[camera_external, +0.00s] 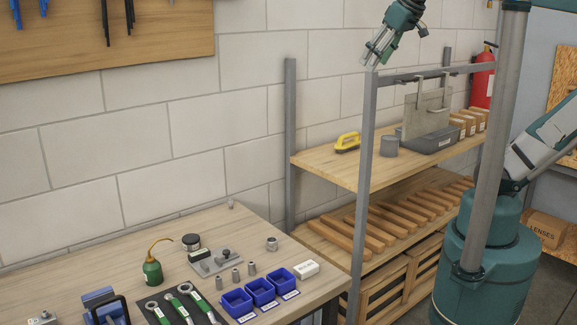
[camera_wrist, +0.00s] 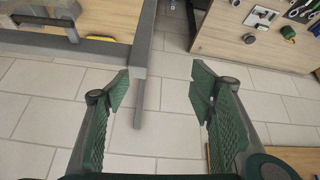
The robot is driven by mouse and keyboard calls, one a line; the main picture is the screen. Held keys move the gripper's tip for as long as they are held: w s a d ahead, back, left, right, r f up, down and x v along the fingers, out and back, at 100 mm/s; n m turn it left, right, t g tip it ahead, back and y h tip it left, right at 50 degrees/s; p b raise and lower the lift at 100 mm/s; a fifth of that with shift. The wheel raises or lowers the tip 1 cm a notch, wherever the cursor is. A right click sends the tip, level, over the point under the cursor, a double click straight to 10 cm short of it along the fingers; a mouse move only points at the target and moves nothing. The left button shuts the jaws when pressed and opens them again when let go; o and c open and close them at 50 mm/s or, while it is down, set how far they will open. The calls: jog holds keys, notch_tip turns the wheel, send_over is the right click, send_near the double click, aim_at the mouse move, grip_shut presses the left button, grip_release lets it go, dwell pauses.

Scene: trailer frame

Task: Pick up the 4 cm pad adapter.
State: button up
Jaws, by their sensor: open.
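Small grey metal cylinders stand in a short row on the workbench (camera_external: 120,243) in the external view: a left one (camera_external: 222,283), a middle one (camera_external: 236,275) and a right one (camera_external: 251,269). They look like adapters, but I cannot tell which is the 4 cm one. A wider grey ring-like piece (camera_external: 272,244) stands behind them. My gripper (camera_external: 374,56) is high up beside the shelf's post, far from the bench items. In the wrist view my gripper (camera_wrist: 158,82) is open and empty, its green pads wide apart above the floor.
Blue bins (camera_external: 262,291), a white block (camera_external: 306,269), a green oil can (camera_external: 152,270) and green-handled wrenches (camera_external: 184,308) crowd the bench. A shelf post (camera_external: 364,180) stands between bench and arm. The wooden shelf (camera_external: 335,170) bears a yellow tool (camera_external: 347,142).

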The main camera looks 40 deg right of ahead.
jog(key=w+a+r+n+g+b, duration=0.2)
jog(key=w+a+r+n, duration=0.4)
jog(key=w+a, duration=0.6)
jog(key=n+g+b, duration=0.4)
jog(key=n+b, duration=0.1)
jog(key=n, duration=0.6)
send_over(189, 239)
notch_tip(189, 239, down, 58)
jog(key=shift+d+f, duration=0.1)
jog(key=shift+f, duration=1.2)
